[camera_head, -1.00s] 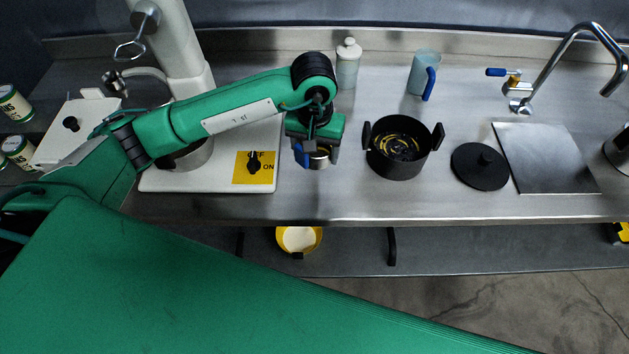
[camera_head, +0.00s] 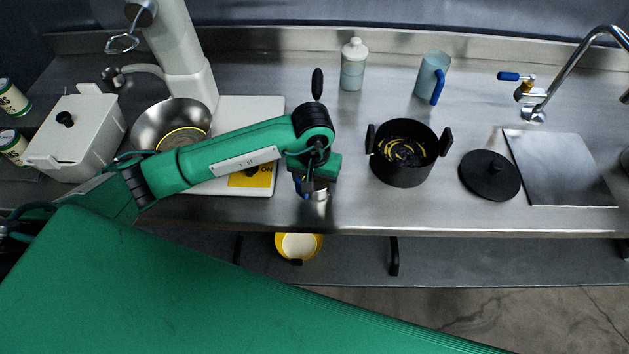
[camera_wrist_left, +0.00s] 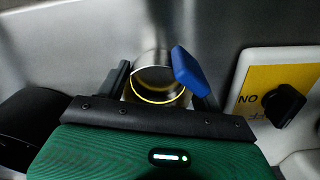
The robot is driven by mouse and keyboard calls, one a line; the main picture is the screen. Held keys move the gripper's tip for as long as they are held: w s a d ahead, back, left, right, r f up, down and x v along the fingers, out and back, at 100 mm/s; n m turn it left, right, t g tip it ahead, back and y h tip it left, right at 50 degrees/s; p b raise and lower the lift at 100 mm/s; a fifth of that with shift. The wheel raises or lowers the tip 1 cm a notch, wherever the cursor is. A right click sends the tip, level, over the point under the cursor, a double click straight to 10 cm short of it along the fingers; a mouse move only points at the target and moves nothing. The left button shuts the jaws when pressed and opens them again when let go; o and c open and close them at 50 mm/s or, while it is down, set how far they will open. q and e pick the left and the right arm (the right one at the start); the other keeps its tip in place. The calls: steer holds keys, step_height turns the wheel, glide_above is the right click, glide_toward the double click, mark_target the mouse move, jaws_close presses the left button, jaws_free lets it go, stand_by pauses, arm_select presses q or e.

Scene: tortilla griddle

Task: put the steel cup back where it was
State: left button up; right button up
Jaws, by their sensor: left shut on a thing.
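The steel cup (camera_head: 320,194) shows only in part under my left gripper (camera_head: 312,188), near the front edge of the counter, left of the black pot. In the left wrist view the cup (camera_wrist_left: 155,78) has a shiny rim with a yellow glint, and a blue handle (camera_wrist_left: 187,72) at its right. My left gripper (camera_wrist_left: 163,88) is shut on the cup, with a dark finger on each side. I cannot tell whether the cup's base touches the counter. My right gripper is not in view.
A black pot (camera_head: 404,178) stands to the right, with a black lid (camera_head: 490,176) beyond it. A blue-handled mug (camera_head: 431,75) and a lidded jar (camera_head: 352,66) stand behind. A mixer with a steel bowl (camera_head: 150,128) is left. The counter front between gripper and pot is clear.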

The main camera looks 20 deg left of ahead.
arm_select(q)
steer(key=shift+s+f, duration=0.15)
steer(key=o, duration=1)
steer(key=shift+r, duration=0.4)
step_height(320, 180, up, 12)
steer(key=p, duration=0.3)
steer(key=shift+a+f, duration=0.15)
steer(key=shift+f, duration=0.05)
